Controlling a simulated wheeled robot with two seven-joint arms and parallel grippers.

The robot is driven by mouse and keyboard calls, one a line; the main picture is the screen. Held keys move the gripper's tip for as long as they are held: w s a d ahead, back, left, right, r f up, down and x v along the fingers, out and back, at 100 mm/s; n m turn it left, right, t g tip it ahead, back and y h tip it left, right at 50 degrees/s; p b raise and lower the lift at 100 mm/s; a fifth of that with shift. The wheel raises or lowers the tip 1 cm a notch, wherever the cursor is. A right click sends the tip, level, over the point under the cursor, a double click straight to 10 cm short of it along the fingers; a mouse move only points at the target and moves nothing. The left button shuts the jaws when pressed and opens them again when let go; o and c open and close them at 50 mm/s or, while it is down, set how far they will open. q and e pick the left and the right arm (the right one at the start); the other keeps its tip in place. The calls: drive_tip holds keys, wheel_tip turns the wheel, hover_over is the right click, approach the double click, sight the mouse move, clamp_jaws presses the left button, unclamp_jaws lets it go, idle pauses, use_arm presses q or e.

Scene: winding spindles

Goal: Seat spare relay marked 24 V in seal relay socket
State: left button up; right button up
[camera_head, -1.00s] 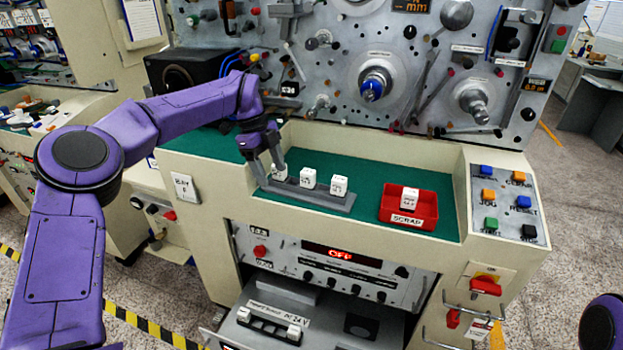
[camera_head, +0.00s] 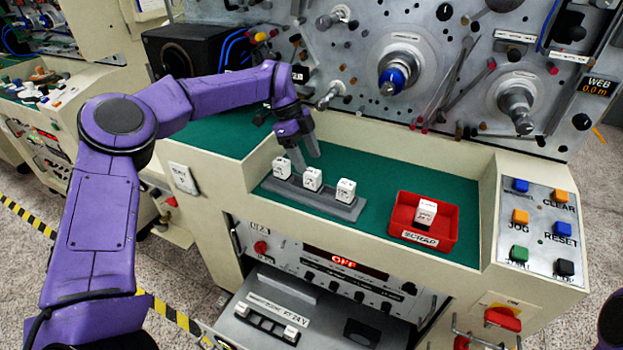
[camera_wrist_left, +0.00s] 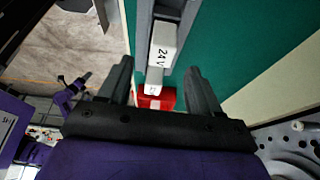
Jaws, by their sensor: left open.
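Three white block relays stand in a row on a grey rack (camera_head: 330,205): a left one (camera_head: 281,168), a middle one (camera_head: 312,179) and a right one (camera_head: 346,191). Their print is too small to read in the head view. My left gripper (camera_head: 309,163) is open and empty, just behind and above the left and middle relays. In the left wrist view, a white relay marked 24 V (camera_wrist_left: 162,45) lies ahead of the open left gripper (camera_wrist_left: 157,75), apart from both fingers. An open drawer (camera_head: 320,335) below carries a label ending in 24 V and a dark socket strip (camera_head: 265,323). My right gripper is out of view.
A red SCRAP tray (camera_head: 450,240) with one white relay (camera_head: 426,212) stands right of the rack. Green mat (camera_head: 385,180) is clear behind the rack. The machine face with spindles rises behind. A button panel (camera_head: 540,225) stands at the right.

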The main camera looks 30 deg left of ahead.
sight(312, 172)
use_arm(q)
drive_tip(key=p+x, duration=0.2)
drive_tip(key=x, duration=0.2)
drive_tip(key=shift+w+f, duration=0.2)
drive_tip(key=shift+f, duration=0.1)
drive_tip(key=shift+s+d+f, duration=0.1)
drive_tip(key=shift+s+f, duration=0.05)
drive_tip(key=shift+f, duration=0.25)
drive_tip(key=c, duration=1.1)
drive_tip(key=shift+o, duration=0.2)
